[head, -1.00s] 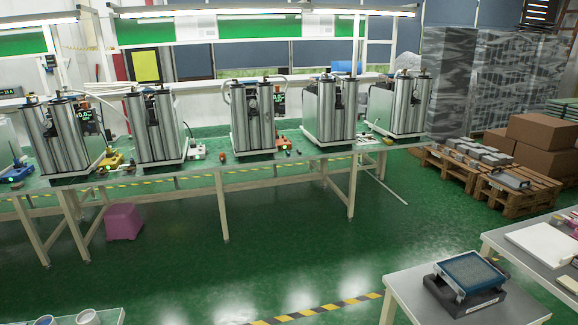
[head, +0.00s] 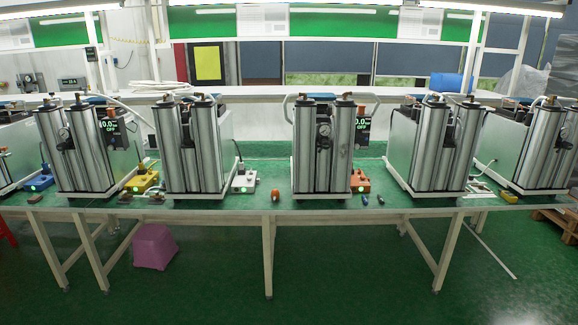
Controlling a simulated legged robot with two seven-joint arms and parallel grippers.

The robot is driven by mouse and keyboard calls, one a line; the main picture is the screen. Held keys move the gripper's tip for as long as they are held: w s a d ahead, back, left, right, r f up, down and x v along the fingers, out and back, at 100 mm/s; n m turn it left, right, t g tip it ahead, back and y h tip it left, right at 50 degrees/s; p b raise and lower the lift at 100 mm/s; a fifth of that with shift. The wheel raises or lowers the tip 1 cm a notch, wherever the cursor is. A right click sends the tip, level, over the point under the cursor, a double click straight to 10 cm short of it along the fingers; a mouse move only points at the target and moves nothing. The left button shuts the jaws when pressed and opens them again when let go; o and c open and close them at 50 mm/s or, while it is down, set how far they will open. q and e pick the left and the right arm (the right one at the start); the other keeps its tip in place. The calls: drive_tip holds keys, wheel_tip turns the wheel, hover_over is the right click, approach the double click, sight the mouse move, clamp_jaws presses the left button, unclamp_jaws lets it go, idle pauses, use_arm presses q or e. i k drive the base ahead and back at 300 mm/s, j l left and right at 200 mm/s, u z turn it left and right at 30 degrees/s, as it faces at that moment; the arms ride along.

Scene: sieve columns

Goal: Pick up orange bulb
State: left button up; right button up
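A small orange object (head: 275,195), which looks like the orange bulb, sits on the green tabletop (head: 320,203) close to its front edge. Neither of my grippers shows in the head view.
Several metal column units stand in a row along the long table. An orange control box (head: 360,181), a yellow control box (head: 143,182) and two small bluish items (head: 373,200) are on it. The green floor in front is clear.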

sight(276, 194)
drive_tip(key=i+u, duration=0.2)
drive_tip(key=i, duration=0.45)
drive_tip(key=i+u, duration=0.15)
drive_tip(key=i, duration=0.5)
drive_tip(key=i+l+u, duration=0.2)
drive_tip(key=i, duration=0.45)
drive_tip(key=i+l+u, duration=0.15)
drive_tip(key=i, duration=0.5)
drive_tip(key=i+j+z, duration=0.1)
drive_tip(key=i, duration=0.55)
drive_tip(key=i+j+z, duration=0.1)
drive_tip(key=i, duration=0.6)
drive_tip(key=j, duration=0.1)
